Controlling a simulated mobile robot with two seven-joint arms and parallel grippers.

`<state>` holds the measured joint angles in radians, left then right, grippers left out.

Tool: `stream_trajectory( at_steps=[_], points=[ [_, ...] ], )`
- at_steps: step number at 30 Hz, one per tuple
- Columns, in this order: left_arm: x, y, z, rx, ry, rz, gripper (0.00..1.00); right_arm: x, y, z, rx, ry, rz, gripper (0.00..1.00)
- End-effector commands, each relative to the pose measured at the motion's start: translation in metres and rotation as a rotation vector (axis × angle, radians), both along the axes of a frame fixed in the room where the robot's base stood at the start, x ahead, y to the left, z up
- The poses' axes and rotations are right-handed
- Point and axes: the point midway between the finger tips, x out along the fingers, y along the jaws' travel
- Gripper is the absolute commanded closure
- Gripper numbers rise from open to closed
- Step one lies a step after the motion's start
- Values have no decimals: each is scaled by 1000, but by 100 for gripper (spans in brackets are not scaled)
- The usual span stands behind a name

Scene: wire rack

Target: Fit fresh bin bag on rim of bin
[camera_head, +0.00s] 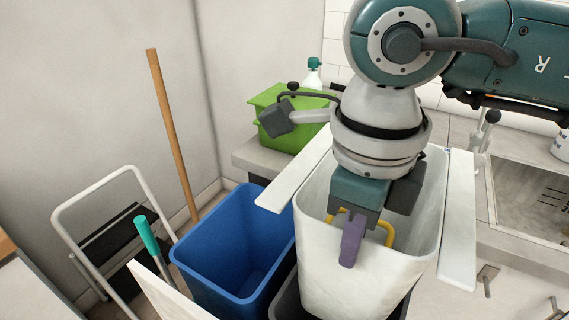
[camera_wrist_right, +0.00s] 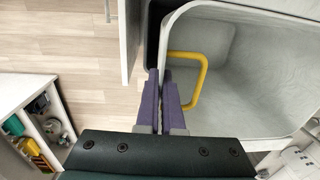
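A white, bag-like liner (camera_head: 350,285) stands open-mouthed inside a dark grey bin (camera_head: 287,303), which shows only low down in the head view. A yellow loop (camera_head: 389,234) shows inside the liner; it also shows in the right wrist view (camera_wrist_right: 203,75). My right gripper (camera_head: 352,240) reaches down at the liner's near edge, with one purple finger in front of the wall. In the right wrist view its fingers (camera_wrist_right: 162,105) are close together on the liner's edge, which appears pinched between them. The dark bin's rim (camera_wrist_right: 153,35) lies just outside the liner there. My left gripper is not in view.
A blue bin (camera_head: 225,235) stands left of the liner. White drawer sides (camera_head: 457,225) flank the bins. A folding step stool (camera_head: 100,215), a wooden pole (camera_head: 172,130), green crates (camera_head: 290,140) and a sink (camera_head: 530,195) surround them. An open shelf (camera_wrist_right: 35,110) is at left in the wrist view.

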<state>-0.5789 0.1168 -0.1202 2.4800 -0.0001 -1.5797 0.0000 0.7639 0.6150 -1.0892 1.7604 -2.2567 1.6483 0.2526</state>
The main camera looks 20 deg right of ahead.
Motion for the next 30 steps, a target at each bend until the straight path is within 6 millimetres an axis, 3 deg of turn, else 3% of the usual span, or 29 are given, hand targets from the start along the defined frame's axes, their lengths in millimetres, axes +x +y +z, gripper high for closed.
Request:
stream_trajectory(
  at_steps=[1,30],
  points=[
    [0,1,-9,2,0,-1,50,0,0,-9,0,0,-1,100],
    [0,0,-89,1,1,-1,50,0,0,-94,-1,1,-1,100]
  ],
)
